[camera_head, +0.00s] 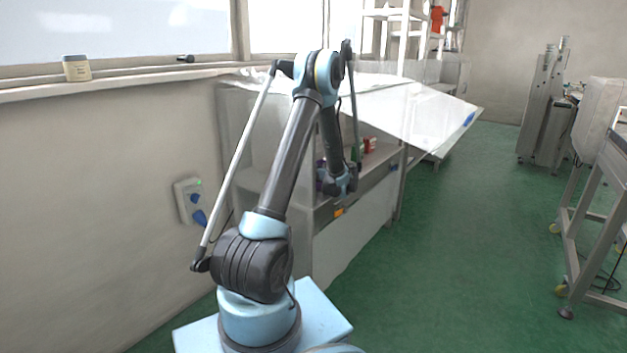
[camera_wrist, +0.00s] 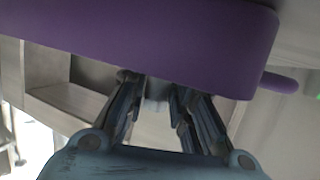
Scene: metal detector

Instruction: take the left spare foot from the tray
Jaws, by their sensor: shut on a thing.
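A large purple piece (camera_wrist: 160,35), which I take to be a spare foot, fills the top of the wrist view. My gripper (camera_wrist: 158,92) reaches up to its lower edge, with its fingers shut on it; the fingertips are partly hidden behind the piece. In the head view my gripper (camera_head: 340,184) hangs low at the front of the metal bench, and a little purple (camera_head: 320,172) shows beside it. I cannot make out the tray for certain in either view, nor a second foot.
The metal bench (camera_head: 355,235) stands against the left wall under a clear slanted cover (camera_head: 415,112). Small red and green items (camera_head: 369,145) stand on it behind my gripper. A wall socket box (camera_head: 189,200) is at left. Green floor (camera_head: 470,250) lies open to the right.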

